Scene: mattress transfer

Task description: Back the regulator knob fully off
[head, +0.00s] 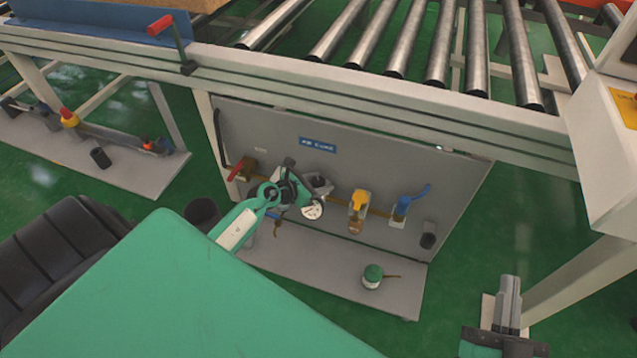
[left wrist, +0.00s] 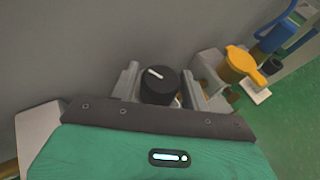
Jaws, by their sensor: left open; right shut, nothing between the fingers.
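The regulator knob (left wrist: 158,86) is black with a white mark on its top and shows in the left wrist view. My left gripper (left wrist: 163,82) is open, with one finger on each side of the knob. I cannot tell whether the fingers touch it. In the head view my left gripper (head: 300,183) is at the grey panel and largely hides the regulator. A round white gauge (head: 312,208) shows just below it. My right gripper (head: 508,303) is shut and empty at the lower right, away from the panel.
The grey panel (head: 400,163) stands under the roller conveyor (head: 410,40). A yellow valve handle (head: 359,199) and a blue valve handle (head: 411,202) are right of the regulator. A red handle (head: 237,171) is at left. A green-topped container (head: 373,275) stands on the base plate (head: 330,276).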

